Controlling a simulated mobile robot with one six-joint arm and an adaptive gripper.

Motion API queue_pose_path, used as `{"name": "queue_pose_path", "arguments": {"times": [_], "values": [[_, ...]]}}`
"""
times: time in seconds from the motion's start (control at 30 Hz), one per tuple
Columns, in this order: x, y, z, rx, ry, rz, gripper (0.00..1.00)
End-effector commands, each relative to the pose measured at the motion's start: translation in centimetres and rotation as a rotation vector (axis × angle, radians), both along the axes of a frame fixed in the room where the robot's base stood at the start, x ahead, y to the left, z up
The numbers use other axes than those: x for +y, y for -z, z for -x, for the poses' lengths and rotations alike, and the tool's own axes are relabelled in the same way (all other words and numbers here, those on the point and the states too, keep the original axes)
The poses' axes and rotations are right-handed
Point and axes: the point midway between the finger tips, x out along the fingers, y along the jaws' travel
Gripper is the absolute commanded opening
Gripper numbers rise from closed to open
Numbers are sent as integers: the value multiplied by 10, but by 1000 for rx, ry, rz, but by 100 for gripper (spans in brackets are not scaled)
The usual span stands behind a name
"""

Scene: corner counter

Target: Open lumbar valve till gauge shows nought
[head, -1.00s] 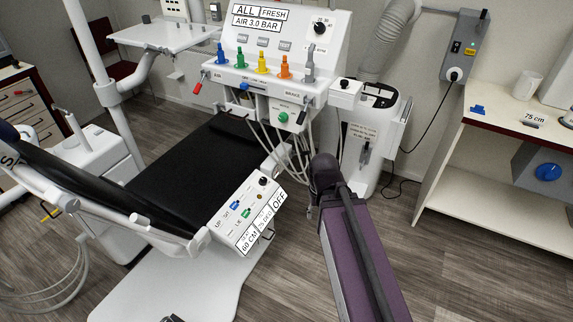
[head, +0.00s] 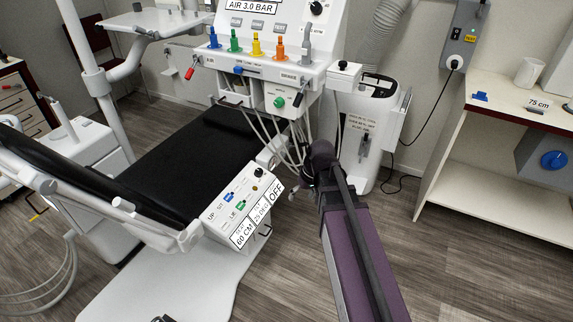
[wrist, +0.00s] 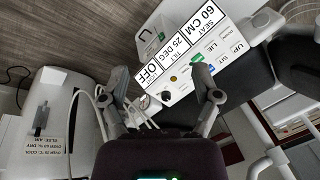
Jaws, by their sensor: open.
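A white control box (head: 243,205) sits on the side of the black chair, with a small black knob (head: 258,172), blue and green switches and signs reading SEAT 60 CM, TILT 25 DEG and OFF. I cannot read any lumbar label or make out a gauge. In the wrist view the control box (wrist: 183,82) lies ahead, upside down, with a gold-coloured spot (wrist: 173,78) beside the OFF sign. My gripper (wrist: 161,78) is open, its two fingers apart with nothing held between them. In the head view my purple arm stands right of the box and hides most of the gripper.
A delivery unit (head: 262,66) with coloured handpieces and hanging hoses stands behind the chair (head: 185,160). A white suction unit (head: 368,125) stands behind my arm. Bare floor lies between.

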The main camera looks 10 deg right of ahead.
Motion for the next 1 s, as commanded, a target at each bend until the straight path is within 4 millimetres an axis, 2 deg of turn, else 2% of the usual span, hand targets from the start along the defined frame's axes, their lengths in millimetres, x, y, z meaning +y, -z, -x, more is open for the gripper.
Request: {"name": "queue_pose_path", "arguments": {"times": [0.03, 0.2, 0.67, 1.0], "values": [[1, 20, -14, -13, -14, -25, 81], [5, 46, -47, -65, -65, -110, 81], [7, 111, -135, -241, -183, -319, 81], [-2, 153, -201, -402, -245, -451, 81]]}}
